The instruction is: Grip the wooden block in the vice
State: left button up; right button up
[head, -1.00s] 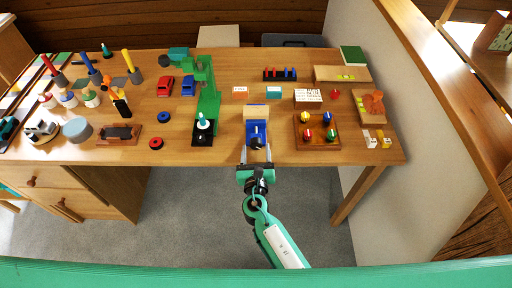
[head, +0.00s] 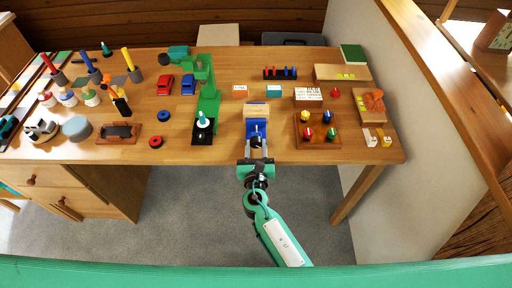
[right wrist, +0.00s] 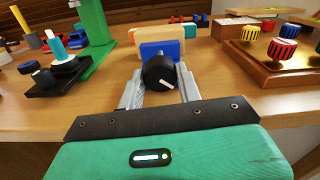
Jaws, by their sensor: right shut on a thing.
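A blue vice (head: 255,126) stands at the table's front edge, with a black knob (right wrist: 159,73) facing me. The pale wooden block (head: 257,110) sits upright at the vice, behind its front blue jaw (right wrist: 148,51). The block also shows in the right wrist view (right wrist: 160,34), rising above that jaw. I cannot tell whether both jaws touch it. My right gripper (head: 256,146) is shut on the knob, with one grey finger on each side. My left gripper is out of view.
A green press (head: 209,92) stands close on the left of the vice. A wooden board with several coloured knobs (head: 317,139) lies close on the right. Small orange (head: 240,91) and teal (head: 273,91) blocks lie behind. The table front between press and red ring (head: 156,142) is clear.

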jog(key=shift+f+m+b, duration=0.15)
jog(key=shift+m+b, duration=0.25)
jog(key=shift+m, duration=0.1)
jog(key=shift+m+b, duration=0.75)
jog(key=shift+m, duration=0.35)
jog(key=shift+m+b, duration=0.4)
jog(key=shift+m, duration=0.2)
jog(key=shift+m+b, duration=0.3)
jog(key=shift+m, duration=0.1)
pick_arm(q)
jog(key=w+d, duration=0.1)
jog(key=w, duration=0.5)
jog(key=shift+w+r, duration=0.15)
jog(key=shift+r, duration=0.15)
pick_arm(e)
jog(key=shift+m, duration=0.4)
jog(key=o, duration=1)
jog(key=shift+s, duration=0.15)
